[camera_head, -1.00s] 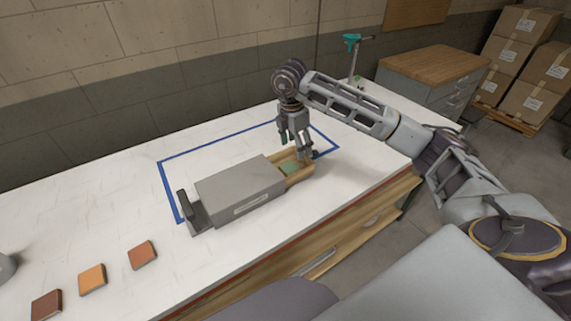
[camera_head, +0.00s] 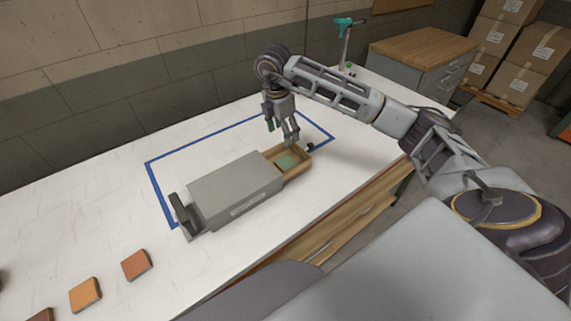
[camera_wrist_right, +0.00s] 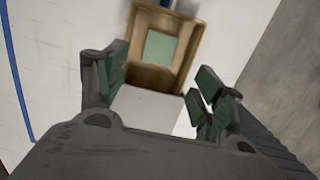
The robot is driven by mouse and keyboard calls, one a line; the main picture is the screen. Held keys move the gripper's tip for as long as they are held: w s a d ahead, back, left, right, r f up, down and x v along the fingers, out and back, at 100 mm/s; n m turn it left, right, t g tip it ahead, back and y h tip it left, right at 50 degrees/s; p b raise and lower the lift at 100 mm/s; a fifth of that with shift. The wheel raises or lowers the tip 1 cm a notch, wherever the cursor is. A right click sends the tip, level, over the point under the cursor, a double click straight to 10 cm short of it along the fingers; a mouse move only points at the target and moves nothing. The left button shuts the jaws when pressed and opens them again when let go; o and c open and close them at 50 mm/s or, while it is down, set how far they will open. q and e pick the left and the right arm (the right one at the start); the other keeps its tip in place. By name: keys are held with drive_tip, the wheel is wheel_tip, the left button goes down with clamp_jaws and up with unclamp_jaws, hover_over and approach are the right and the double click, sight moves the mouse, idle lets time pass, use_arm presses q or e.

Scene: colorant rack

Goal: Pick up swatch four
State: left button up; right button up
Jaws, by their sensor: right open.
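A small green swatch (camera_head: 287,160) lies inside the open wooden drawer (camera_head: 302,165) of a grey box (camera_head: 232,186). Which number it bears cannot be read. My right gripper (camera_head: 282,132) points down, open and empty, a little above the drawer at its back left side. In the right wrist view the green swatch (camera_wrist_right: 160,47) lies flat in the drawer (camera_wrist_right: 138,58), ahead of my open fingers (camera_wrist_right: 160,84). Three other swatches lie on the table at the lower left: a reddish one (camera_head: 136,264), an orange one (camera_head: 85,294) and a brown one (camera_head: 41,315), cut off.
A blue tape outline (camera_head: 155,185) surrounds the box on the white table (camera_head: 100,205). A dark handle (camera_head: 181,212) stands at the box's left end. A teal-topped stand (camera_head: 345,45) is at the back right. A wood-topped cabinet (camera_head: 420,50) and cartons (camera_head: 495,65) stand beyond.

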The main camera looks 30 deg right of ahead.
hover_over(285, 162)
wheel_tip(285, 162, down, 7)
drive_tip(key=shift+s+r+p, duration=0.1)
drive_tip(key=shift+s+p, duration=0.05)
drive_tip(key=shift+p, duration=0.15)
drive_tip(key=shift+f, duration=0.65)
use_arm(q)
drive_tip(key=shift+w+d+r, duration=0.4)
drive_tip(key=shift+w+d, duration=0.1)
drive_tip(key=shift+d, duration=0.15)
use_arm(e)
drive_tip(key=shift+f, duration=0.1)
use_arm(q)
drive_tip(key=shift+d, duration=0.1)
drive_tip(key=shift+s, duration=0.1)
